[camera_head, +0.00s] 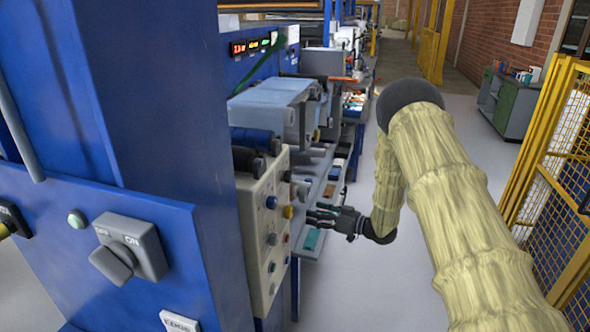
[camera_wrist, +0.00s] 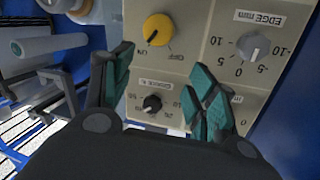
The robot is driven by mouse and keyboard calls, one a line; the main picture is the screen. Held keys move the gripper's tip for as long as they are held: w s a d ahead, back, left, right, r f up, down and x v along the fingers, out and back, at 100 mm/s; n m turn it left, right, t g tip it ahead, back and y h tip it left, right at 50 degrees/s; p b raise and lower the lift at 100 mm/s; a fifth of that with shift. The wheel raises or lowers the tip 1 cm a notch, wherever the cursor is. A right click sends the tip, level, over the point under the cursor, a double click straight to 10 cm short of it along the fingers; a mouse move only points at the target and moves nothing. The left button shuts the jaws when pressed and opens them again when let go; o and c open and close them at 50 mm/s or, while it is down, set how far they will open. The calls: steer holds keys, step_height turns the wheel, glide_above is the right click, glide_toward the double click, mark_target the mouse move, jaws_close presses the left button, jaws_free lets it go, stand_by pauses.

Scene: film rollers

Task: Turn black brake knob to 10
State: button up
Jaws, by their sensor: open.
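The black brake knob (camera_wrist: 152,103) is on the beige control panel (camera_wrist: 200,30), low in the middle of the wrist view. It has a white pointer line, scale numbers around it and a label above that is too small to read surely. My gripper (camera_wrist: 162,70) is open, with teal-padded fingers on either side of the black knob in the picture; I see no contact. In the head view my gripper (camera_head: 325,218) is just right of the panel (camera_head: 256,250), fingers pointing left toward it. I cannot surely pick out the black knob there.
A yellow knob (camera_wrist: 158,29) and a grey knob (camera_wrist: 253,46) marked EDGE sit near the black knob. Rollers (camera_wrist: 50,45) lie left in the wrist view.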

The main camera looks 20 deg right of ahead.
mark_target(292, 177)
steer(key=w+d+r+n+g+y+p, duration=0.1)
steer(key=w+d+r+n+g+y, duration=0.15)
steer(key=r, duration=0.85)
steer(key=shift+n+y, duration=0.45)
steer(key=shift+n, duration=0.1)
steer(key=p+x, duration=0.3)
steer(key=x, duration=0.5)
steer(key=shift+p, duration=0.35)
steer(key=shift+x, duration=0.85)
steer(key=shift+f, duration=0.1)
steer(key=c, duration=1)
